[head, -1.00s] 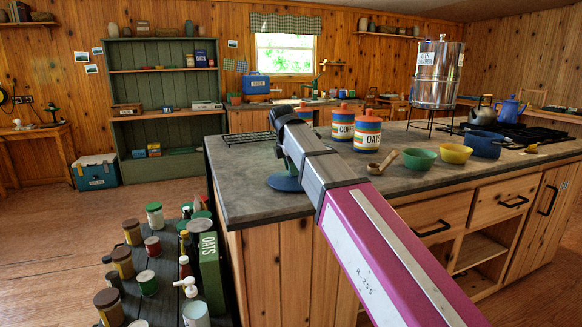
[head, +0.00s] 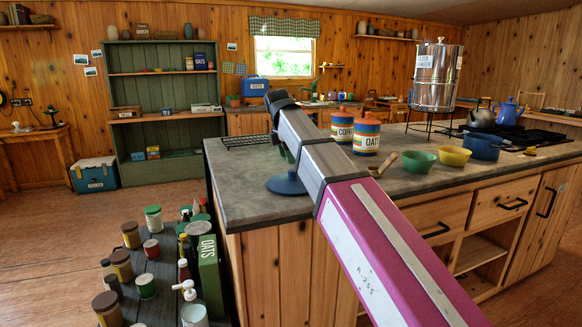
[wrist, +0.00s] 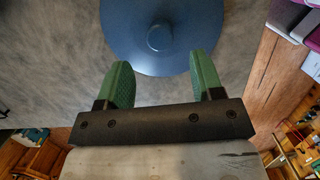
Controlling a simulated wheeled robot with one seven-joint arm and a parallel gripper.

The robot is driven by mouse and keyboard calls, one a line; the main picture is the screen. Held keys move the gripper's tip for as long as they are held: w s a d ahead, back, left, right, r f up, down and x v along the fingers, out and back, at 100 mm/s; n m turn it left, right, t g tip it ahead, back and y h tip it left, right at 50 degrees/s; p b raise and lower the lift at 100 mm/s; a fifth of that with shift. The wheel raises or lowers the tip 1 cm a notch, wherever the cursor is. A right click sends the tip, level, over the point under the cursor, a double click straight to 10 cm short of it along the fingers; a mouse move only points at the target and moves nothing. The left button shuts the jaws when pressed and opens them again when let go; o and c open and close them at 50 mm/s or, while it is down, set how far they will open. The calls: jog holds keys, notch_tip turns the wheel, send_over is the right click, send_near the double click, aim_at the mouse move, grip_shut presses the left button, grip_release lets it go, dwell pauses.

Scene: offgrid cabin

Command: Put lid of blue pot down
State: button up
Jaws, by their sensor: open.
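The blue lid (head: 286,186) lies flat on the grey counter near its front left corner, knob up. In the wrist view the lid (wrist: 120,35) fills the top middle, with its round knob near the centre. My gripper (wrist: 159,59) is open, its two green fingers apart with nothing between them. It is above the lid, and the knob shows ahead of and between the fingertips. In the head view my arm hides most of the gripper. The blue pot (head: 483,147) stands uncovered on the right of the counter.
A green bowl (head: 419,160) and a yellow bowl (head: 453,156) stand left of the pot. Striped canisters (head: 366,138) and a wire rack (head: 245,141) are behind the lid. Bottles and jars crowd a lower dark table (head: 165,265) at left. Bare counter surrounds the lid.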

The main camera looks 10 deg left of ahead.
jog(key=v, duration=0.6)
jog(key=shift+r, duration=0.15)
